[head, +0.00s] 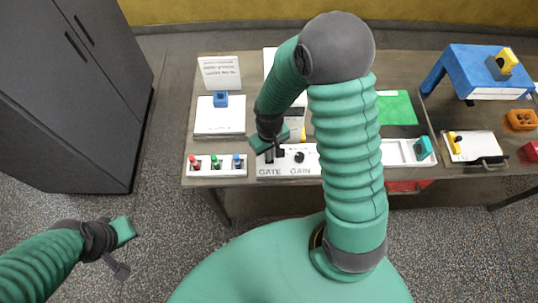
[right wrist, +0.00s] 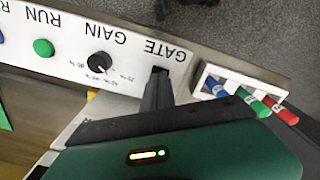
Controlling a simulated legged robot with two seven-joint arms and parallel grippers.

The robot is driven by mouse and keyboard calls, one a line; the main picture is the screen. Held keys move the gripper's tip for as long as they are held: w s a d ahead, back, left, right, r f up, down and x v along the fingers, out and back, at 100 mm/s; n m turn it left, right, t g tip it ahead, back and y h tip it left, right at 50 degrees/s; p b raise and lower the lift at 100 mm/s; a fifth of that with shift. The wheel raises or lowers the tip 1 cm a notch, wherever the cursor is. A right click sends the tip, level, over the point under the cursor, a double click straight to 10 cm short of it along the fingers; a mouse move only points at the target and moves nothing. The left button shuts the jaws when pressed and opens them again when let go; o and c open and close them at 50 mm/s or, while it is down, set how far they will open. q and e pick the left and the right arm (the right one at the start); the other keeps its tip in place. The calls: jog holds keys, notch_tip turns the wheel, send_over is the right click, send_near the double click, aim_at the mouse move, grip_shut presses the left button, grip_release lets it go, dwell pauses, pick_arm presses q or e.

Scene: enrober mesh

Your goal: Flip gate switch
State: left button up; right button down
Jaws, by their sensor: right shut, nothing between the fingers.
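The white control panel (head: 311,167) stands at the front edge of the table, with the labels GATE and GAIN on its front. In the right wrist view the gate switch (right wrist: 160,70) is a small dark part beside the word GATE, partly hidden by my fingers. My right gripper (right wrist: 158,88) is shut and empty, with its fingertips right at the switch; I cannot tell whether they touch. In the head view my right gripper (head: 275,150) is over the panel's GATE end. My left gripper (head: 118,268) hangs over the floor at lower left, away from the table; its jaw opening is unclear.
The black gain knob (right wrist: 98,62) and a green button (right wrist: 43,48) are on the same panel. A white rack (head: 204,172) with red, green and blue pieces stands close beside the GATE end. A white tray (head: 400,163) is to the right. A grey cabinet (head: 70,95) stands left.

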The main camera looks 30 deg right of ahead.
aim_at(266, 167)
jog(key=shift+f+b, duration=0.6)
jog(key=shift+f, duration=0.25)
dwell(0.6)
notch_tip(266, 167, up, 7)
jog(key=p, duration=0.7)
jog(key=shift+r, duration=0.1)
jog(key=s+a+r+t+b, duration=0.2)
jog(key=s+a+b, duration=0.2)
jog(key=b, duration=0.4)
jog(key=shift+r+t, duration=0.3)
jog(key=shift+s+a, duration=0.15)
jog(key=shift+s, duration=0.05)
jog(key=shift+w+a, duration=0.1)
jog(key=shift+a, duration=0.05)
